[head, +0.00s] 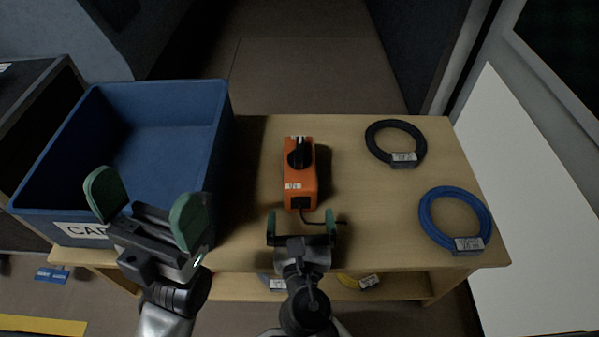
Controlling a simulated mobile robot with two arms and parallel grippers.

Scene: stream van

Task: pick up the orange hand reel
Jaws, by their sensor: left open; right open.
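The orange hand reel (301,172) appears to be an orange box-shaped body with a black knob on top, lying on the wooden table (360,215) near its middle. A short dark cable shows at its near end. My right gripper (301,220) is open and empty, just in front of the reel's near end, its fingers to either side of the cable area. I cannot tell its height above the table. My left gripper (147,208) is open and empty, over the near side of the blue crate.
A blue crate (222,130) with a white label stands on the table's left. A black cable coil (421,135) and a blue cable coil (425,222), both tagged, lie at right. A white panel (510,200) borders the right.

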